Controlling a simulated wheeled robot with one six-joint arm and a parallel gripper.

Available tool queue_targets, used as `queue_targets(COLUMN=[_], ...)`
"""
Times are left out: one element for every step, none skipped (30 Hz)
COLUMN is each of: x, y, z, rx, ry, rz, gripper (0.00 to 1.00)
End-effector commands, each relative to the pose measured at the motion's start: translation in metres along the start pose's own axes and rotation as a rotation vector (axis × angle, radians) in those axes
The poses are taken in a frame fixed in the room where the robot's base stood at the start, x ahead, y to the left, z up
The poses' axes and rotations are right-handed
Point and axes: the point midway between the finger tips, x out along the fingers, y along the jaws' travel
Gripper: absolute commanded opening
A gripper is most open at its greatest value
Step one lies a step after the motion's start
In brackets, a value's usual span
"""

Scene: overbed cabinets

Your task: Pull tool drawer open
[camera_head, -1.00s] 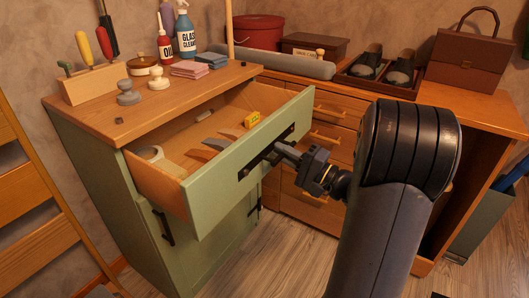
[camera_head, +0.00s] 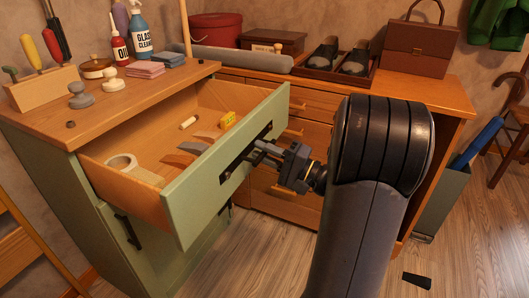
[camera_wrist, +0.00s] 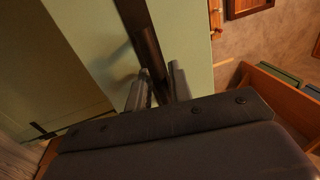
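The tool drawer (camera_head: 215,190) has a pale green front and a wooden box, and it stands well pulled out of the green cabinet (camera_head: 60,185). A dark bar handle (camera_head: 232,168) runs along the drawer front. My gripper (camera_head: 258,152) is at this handle from the front. In the wrist view its two fingers (camera_wrist: 158,88) lie on either side of the dark handle (camera_wrist: 146,45) and look closed around it. The exact contact is partly hidden.
A wooden drawer unit (camera_head: 290,130) stands behind and right of the open drawer. Bottles (camera_head: 140,32) and a tool block (camera_head: 45,87) stand on the cabinet top. A green-grey bin (camera_head: 440,200) is at the right. Wood floor (camera_head: 250,255) is clear in front.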

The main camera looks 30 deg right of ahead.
Motion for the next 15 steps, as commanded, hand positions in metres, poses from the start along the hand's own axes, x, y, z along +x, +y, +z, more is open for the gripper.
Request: queue_targets(x=[0.000, 0.000, 0.000, 0.000, 0.000, 0.000, 0.000, 0.000, 0.000, 0.000, -0.001, -0.003, -0.005, -0.008, -0.013], y=[0.000, 0.000, 0.000, 0.000, 0.000, 0.000, 0.000, -0.001, -0.001, -0.001, -0.001, -0.001, -0.001, -0.001, -0.001], z=[0.000, 0.000, 0.000, 0.000, 0.000, 0.000, 0.000, 0.000, 0.000, 0.000, 0.000, -0.001, -0.001, -0.001, -0.001], rx=[0.000, 0.000, 0.000, -0.001, -0.001, -0.001, -0.001, -0.001, -0.001, -0.001, -0.001, -0.001, -0.001, -0.001, -0.001], ry=[0.000, 0.000, 0.000, 0.000, 0.000, 0.000, 0.000, 0.000, 0.000, 0.000, 0.001, 0.001, 0.002, 0.003, 0.004], rz=[0.000, 0.000, -0.001, -0.001, -0.001, -0.001, -0.001, -0.001, -0.001, -0.001, -0.001, -0.001, -0.001, 0.000, 0.000], gripper=[0.25, 0.27, 0.29, 0.29, 0.29, 0.29, 0.29, 0.29, 0.29, 0.29, 0.29, 0.29, 0.29, 0.29, 0.29])
